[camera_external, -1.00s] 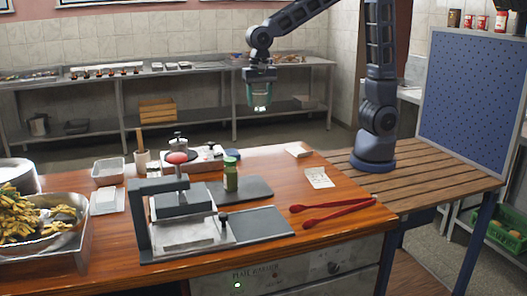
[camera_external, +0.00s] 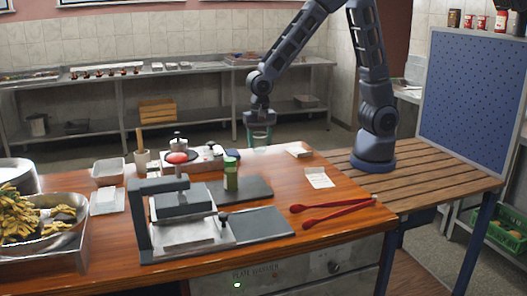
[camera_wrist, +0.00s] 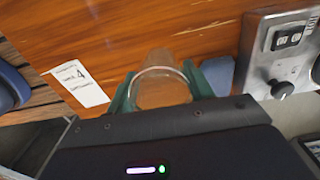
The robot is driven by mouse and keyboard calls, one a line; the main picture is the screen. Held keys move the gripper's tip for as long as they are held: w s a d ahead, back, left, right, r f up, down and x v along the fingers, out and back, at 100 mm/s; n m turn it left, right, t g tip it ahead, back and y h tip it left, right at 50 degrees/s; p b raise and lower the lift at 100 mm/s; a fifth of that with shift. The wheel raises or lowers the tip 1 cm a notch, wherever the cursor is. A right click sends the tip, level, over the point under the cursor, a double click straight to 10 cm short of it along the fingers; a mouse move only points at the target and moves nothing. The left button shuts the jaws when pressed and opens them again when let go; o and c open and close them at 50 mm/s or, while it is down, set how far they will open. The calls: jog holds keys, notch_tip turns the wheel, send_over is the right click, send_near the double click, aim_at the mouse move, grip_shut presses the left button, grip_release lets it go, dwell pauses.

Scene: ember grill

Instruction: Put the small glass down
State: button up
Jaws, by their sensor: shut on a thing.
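The small glass (camera_wrist: 162,88) is clear and empty-looking, held mouth towards the camera between my gripper's green fingers in the wrist view. In the external view my gripper (camera_external: 260,132) is shut on the glass (camera_external: 260,143), at the far edge of the wooden counter (camera_external: 275,172). The glass looks upright. I cannot tell whether its base touches the wood.
A white card (camera_external: 299,149) lies right of the glass, and a paper slip (camera_external: 319,178) lies nearer. A scale with a knob (camera_wrist: 280,55) is close on the right in the wrist view. A green-lidded jar (camera_external: 231,175) and red tongs (camera_external: 332,212) are nearer the front.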

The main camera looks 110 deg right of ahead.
aim_at(260, 148)
jog(key=shift+f, duration=1.7)
jog(key=shift+f, duration=0.1)
jog(key=o, duration=1)
notch_tip(260, 148, up, 12)
jog(key=shift+s+a+r+n+t, duration=0.35)
jog(key=shift+s+r+n+t, duration=0.4)
jog(key=shift+s+r+n, duration=2.8)
jog(key=shift+s+a+r+n+t, duration=0.35)
jog(key=shift+s+r+n+t, duration=0.5)
jog(key=shift+s+n, duration=3.05)
jog(key=shift+s+a+r+n+t, duration=0.55)
jog(key=shift+s+r+n, duration=1.35)
jog(key=shift+s, duration=3.95)
